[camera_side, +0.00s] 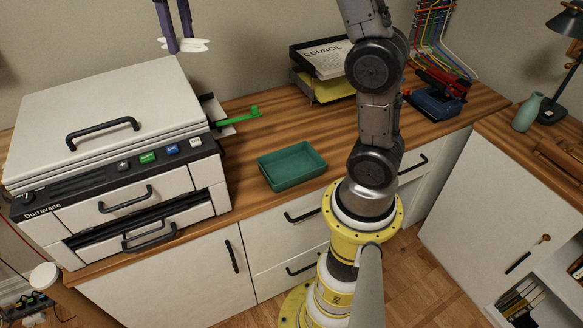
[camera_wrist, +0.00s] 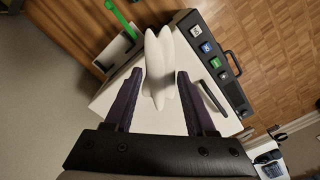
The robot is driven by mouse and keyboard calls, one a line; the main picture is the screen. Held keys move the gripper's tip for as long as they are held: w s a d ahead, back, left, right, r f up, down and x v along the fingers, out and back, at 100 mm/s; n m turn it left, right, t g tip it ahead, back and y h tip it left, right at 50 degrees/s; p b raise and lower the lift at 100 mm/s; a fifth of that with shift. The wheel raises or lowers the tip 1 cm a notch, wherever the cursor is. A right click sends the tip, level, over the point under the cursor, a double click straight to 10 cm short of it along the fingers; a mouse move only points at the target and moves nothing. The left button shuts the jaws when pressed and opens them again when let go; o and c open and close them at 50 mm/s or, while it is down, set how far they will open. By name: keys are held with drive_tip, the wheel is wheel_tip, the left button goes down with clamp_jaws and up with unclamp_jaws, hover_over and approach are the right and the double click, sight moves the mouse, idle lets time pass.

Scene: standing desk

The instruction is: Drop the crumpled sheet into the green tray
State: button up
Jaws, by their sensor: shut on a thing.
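The crumpled sheet (camera_side: 184,45) is white and star-like in outline, held high at the top of the side view. It also shows in the wrist view (camera_wrist: 159,68), between the two dark purple fingers. My gripper (camera_side: 178,44) is shut on the sheet, above and behind the printer's right part in the picture. The green tray (camera_side: 291,167) sits on the wooden counter, right of the printer and left of my arm's base. It looks empty. My gripper is up and to the left of the tray in the side view. The tray is not visible in the wrist view.
A large white printer (camera_side: 110,140) stands left of the tray, with a green lever (camera_side: 240,116) sticking out at its right. Paper trays (camera_side: 322,72) and a blue-red device (camera_side: 436,98) are at the back. Counter around the green tray is mostly clear.

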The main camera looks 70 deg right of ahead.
drive_tip(key=s+d, duration=0.7)
drive_tip(key=s, duration=0.2)
drive_tip(key=s+d, duration=0.6)
drive_tip(key=s, duration=0.4)
wheel_tip(320, 180, down, 31)
drive_tip(key=shift+w+f, duration=0.15)
drive_tip(key=shift+w, duration=0.1)
drive_tip(key=o, duration=1.4)
